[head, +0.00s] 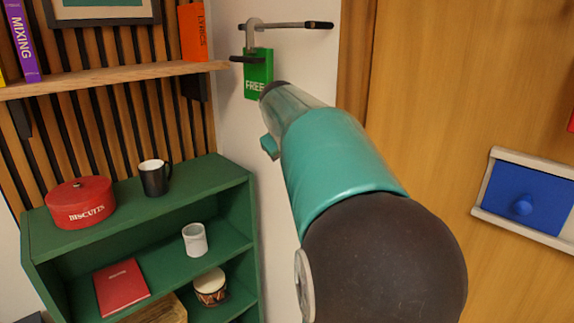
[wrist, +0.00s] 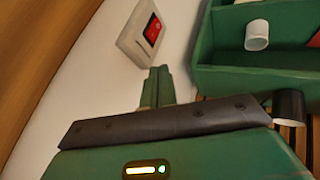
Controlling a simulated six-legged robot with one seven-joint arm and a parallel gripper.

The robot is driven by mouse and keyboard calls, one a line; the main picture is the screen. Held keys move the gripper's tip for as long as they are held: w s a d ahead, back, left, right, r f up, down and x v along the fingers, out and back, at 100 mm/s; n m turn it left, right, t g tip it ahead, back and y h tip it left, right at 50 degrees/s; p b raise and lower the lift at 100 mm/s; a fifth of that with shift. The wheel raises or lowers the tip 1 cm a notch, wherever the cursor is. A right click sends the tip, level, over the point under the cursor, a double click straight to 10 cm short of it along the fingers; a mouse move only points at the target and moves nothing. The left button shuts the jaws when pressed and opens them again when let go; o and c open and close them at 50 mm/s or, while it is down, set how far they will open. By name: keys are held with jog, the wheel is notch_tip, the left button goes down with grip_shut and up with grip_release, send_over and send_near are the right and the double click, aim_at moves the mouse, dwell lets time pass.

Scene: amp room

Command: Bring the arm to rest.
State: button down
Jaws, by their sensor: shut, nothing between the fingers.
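My arm reaches up and to the left across the head view as a dark round joint and a teal link. In the wrist view my gripper (wrist: 158,74) shows as two green fingers side by side, shut and empty. Nothing is seen touching the fingers.
A green FREE tag (head: 259,74) hangs from a wall rod (head: 290,26), close to the arm's outline. The green bookcase (head: 130,188) bears a red biscuit tin (head: 81,202) and black mug (head: 154,178).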

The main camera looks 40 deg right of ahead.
jog(key=shift+s+a+r, duration=0.1)
jog(key=shift+r, duration=0.25)
dwell(0.3)
jog(key=s+a+f+y, duration=0.1)
jog(key=s+a+f, duration=0.15)
jog(key=a, duration=0.95)
jog(key=s+a+f+y, duration=0.2)
jog(key=s+a+f, duration=0.4)
jog(key=s+a, duration=0.3)
jog(key=s+a+f+n+y, duration=0.1)
jog(key=s+a+f+y, duration=0.1)
jog(key=s+a+f, duration=0.4)
jog(key=s+a, duration=0.3)
jog(key=a, duration=0.3)
jog(key=shift+a+f+y, duration=0.3)
jog(key=shift+f+y, duration=0.1)
